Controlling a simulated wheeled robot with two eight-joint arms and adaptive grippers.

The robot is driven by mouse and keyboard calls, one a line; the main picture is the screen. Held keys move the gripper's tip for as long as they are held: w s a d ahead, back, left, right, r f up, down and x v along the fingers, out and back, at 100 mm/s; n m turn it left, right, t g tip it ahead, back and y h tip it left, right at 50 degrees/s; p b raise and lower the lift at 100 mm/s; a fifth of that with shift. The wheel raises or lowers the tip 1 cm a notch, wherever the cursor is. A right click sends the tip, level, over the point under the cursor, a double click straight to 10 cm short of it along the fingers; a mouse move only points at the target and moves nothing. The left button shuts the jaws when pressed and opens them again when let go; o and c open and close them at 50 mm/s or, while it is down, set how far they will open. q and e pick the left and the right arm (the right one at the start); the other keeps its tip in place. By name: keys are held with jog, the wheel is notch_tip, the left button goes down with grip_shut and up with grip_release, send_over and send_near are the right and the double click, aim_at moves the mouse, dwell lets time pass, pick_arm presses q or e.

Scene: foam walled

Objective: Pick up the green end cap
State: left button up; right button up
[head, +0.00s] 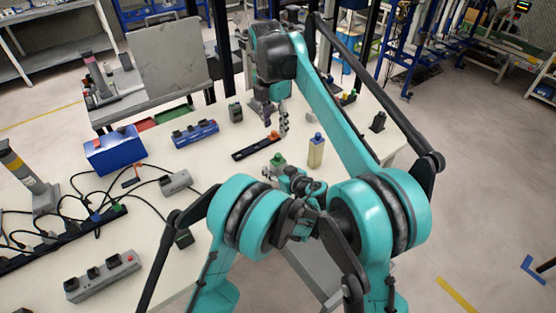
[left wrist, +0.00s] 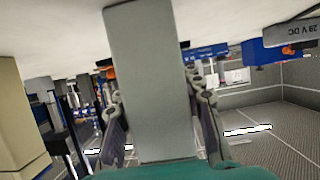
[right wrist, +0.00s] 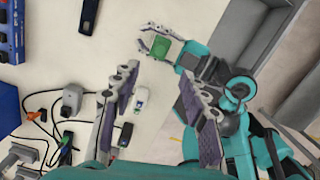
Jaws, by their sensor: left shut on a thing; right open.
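The green end cap (head: 278,158) sits on top of a grey block (left wrist: 150,80). My left gripper (head: 284,174) is shut on this block, with a finger on each side in the left wrist view. The cap also shows between the left fingers in the right wrist view (right wrist: 160,47). In the left wrist view the cap is hidden. My right gripper (head: 276,126) is open and empty, above the table behind the cap. In the right wrist view its fingers are spread, and the cap shows beyond the gap between their tips.
A beige block with a blue cap (head: 316,152) stands to the right of the left gripper. A blue power strip (head: 195,133), a blue box (head: 115,151) and cables cover the left side of the white table (head: 345,165).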

aim_at(278, 155)
jog(key=f, duration=1.2)
jog(key=shift+w+d, duration=0.3)
jog(key=shift+d, duration=0.05)
jog(key=shift+r, duration=0.1)
grip_shut()
